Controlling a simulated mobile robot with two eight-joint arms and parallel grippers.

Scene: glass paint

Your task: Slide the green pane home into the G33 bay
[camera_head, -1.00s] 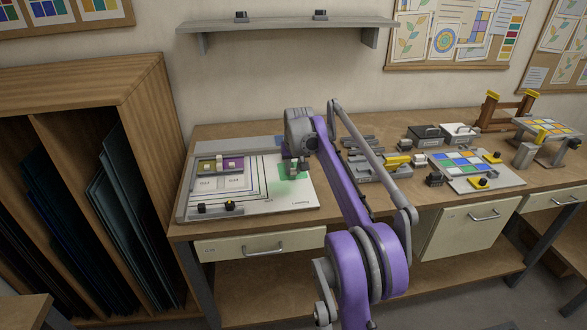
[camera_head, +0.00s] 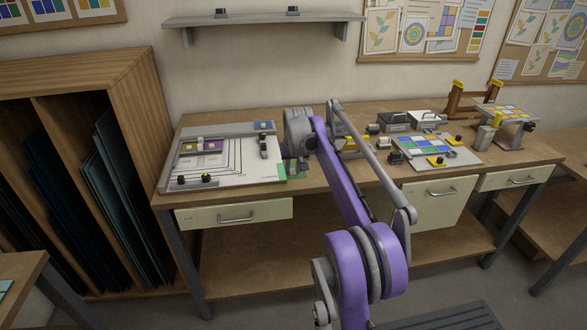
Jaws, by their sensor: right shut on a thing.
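My right gripper (camera_head: 297,168), at the end of the purple arm, is shut on the green pane (camera_head: 282,171). Only a small part of the pane shows, at the right edge of the white layout board (camera_head: 235,178); the gripper and arm hide the rest. I cannot tell whether the pane touches the board. The board's labels are too small to read, so I cannot pick out the G33 bay. My left gripper is not in view.
Purple and yellow pieces (camera_head: 201,146) and black-knobbed fittings lie on the board. Right of my arm are a panel of coloured squares (camera_head: 432,147), dark and white boxes and a raised coloured panel (camera_head: 505,112). A shelf (camera_head: 265,20) hangs above. A wooden rack (camera_head: 75,95) stands left.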

